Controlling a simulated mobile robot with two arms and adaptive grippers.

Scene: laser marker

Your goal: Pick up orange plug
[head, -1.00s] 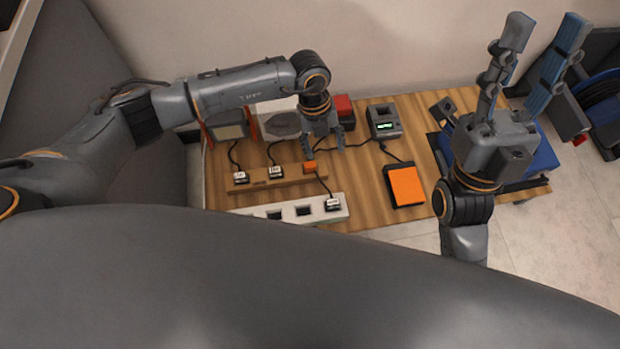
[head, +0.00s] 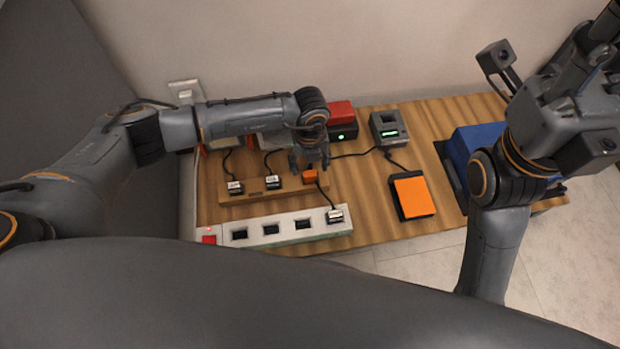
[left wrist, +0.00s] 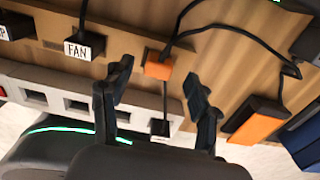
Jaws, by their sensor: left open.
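The orange plug (head: 310,176) sits at the right end of a wooden holder strip (head: 225,197), with a black cable on it. It also shows in the left wrist view (left wrist: 158,66), near the picture's middle. My left gripper (head: 310,162) is open just above the plug. In the left wrist view its two fingers (left wrist: 158,78) are apart, one to each side of the plug, with nothing held. I cannot tell whether they touch it. My right gripper (head: 592,50) is at the far right, partly cut off by the picture's edge.
Black labelled plugs (head: 236,187) stand on the same strip, one marked FAN (left wrist: 84,47). A white power strip (head: 287,230) lies in front with one plug in its right end. An orange-topped box (head: 413,197) and a grey device (head: 388,127) stand to the right, with cables between.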

